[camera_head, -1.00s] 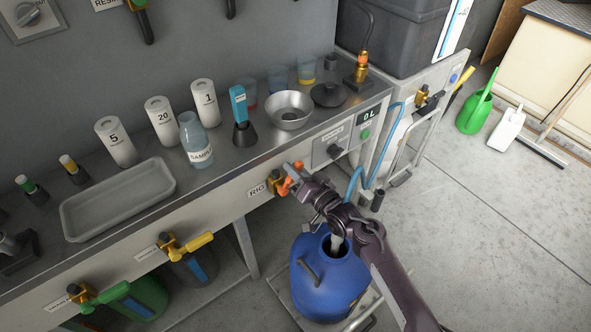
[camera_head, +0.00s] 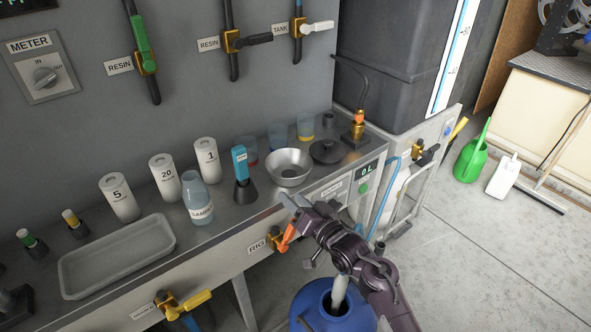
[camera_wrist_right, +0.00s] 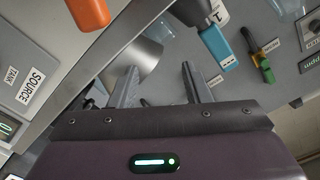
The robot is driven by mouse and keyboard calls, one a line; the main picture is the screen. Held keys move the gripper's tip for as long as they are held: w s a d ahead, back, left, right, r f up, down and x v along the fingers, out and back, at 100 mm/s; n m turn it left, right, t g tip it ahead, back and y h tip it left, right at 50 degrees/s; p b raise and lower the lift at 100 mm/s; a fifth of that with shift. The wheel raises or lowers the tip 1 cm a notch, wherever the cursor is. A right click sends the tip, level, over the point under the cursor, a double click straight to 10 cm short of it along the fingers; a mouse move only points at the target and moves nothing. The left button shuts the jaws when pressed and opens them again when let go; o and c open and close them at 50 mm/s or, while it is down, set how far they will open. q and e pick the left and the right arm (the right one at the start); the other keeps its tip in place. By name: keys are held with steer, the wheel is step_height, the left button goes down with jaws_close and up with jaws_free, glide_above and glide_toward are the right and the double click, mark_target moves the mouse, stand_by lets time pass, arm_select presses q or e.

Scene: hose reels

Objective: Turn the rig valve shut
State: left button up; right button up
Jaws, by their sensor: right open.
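The rig valve (camera_head: 287,238), with a brass body and an orange lever, sits on the bench front right of the RIG label (camera_head: 257,247). Its lever slants up to the right. My right gripper (camera_head: 301,229) is just right of the lever, close to it; whether they touch cannot be told. In the right wrist view, the gripper's fingers (camera_wrist_right: 160,84) are spread with nothing held between them. An orange piece (camera_wrist_right: 88,12), likely the lever, is beyond and left of the fingers there. My left gripper is not in view.
A blue drum (camera_head: 335,312) stands below my right arm, with a pale stream or tube at its mouth. A steel bowl (camera_head: 289,167) and a blue-topped meter (camera_head: 241,165) stand on the bench above.

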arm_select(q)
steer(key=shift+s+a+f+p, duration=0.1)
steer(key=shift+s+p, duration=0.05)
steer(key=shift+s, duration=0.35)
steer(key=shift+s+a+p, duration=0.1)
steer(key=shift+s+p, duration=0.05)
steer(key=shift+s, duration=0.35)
arm_select(e)
step_height(320, 180, up, 10)
steer(key=shift+f, duration=0.1)
